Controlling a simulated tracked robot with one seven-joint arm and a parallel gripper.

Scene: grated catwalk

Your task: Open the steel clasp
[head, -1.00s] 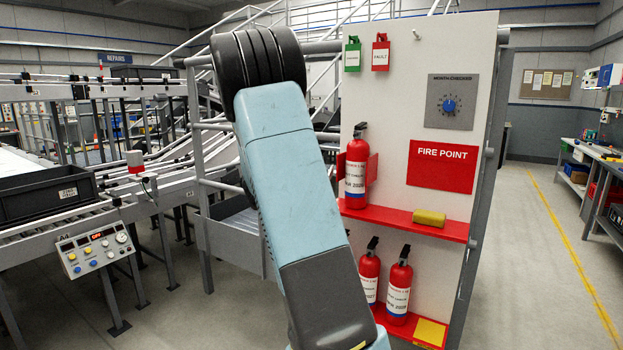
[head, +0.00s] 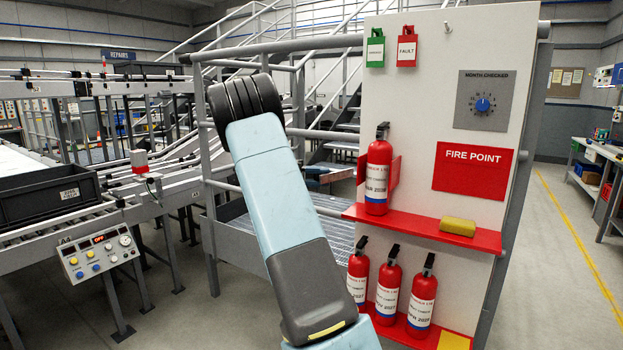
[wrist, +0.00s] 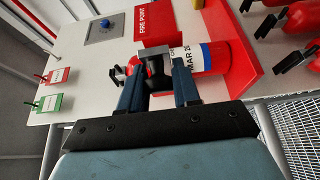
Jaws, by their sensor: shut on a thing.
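In the wrist view my gripper (wrist: 157,78) has its two blue-grey fingers closed around a dark grey metal piece, which I take to be the steel clasp (wrist: 156,53). This piece lies across the front of a red fire extinguisher (wrist: 208,57). The fingers cover part of the piece, and its exact shape is hard to make out. In the head view the extinguisher (head: 377,178) stands upright on the upper red shelf, against a red bracket. My gripper and the clasp cannot be made out in the head view.
Several extinguishers (head: 388,286) stand on the lower red shelf. Green (head: 375,50) and red (head: 406,50) tags hang on the white panel, near a dial plate (head: 485,101).

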